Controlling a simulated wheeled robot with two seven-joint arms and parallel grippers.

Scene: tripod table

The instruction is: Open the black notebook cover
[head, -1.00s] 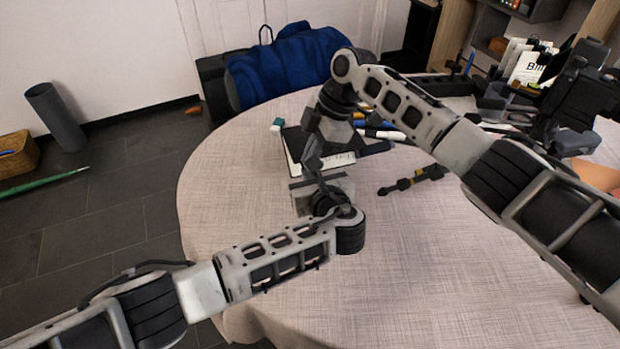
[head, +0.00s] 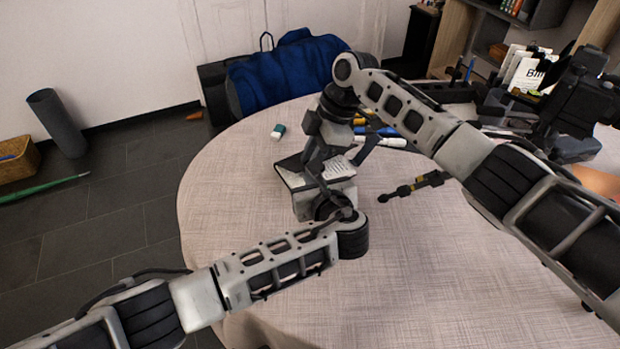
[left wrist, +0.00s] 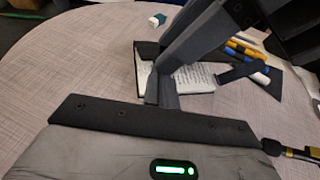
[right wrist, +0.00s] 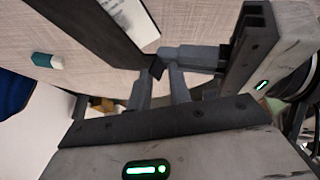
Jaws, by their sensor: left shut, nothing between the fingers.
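The black notebook (head: 290,162) lies on the table in front of me, partly hidden by both grippers. Its lined, written page (left wrist: 197,78) shows in the left wrist view, with the dark cover (left wrist: 148,50) raised at the far left side. In the right wrist view the cover (right wrist: 95,30) is a dark slanted band beside a page. My left gripper (left wrist: 160,75) is shut and empty at the notebook's near edge; whether it touches the cover is unclear. My right gripper (right wrist: 160,78) hangs over the notebook, fingers apart, close to the left gripper's fingers.
A teal and white eraser (head: 278,131) lies beyond the notebook. Markers (head: 385,140) lie behind it on the right. A black and yellow tool (head: 415,186) lies right of it. A blue bag (head: 285,70) stands behind the table. The near table area is clear.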

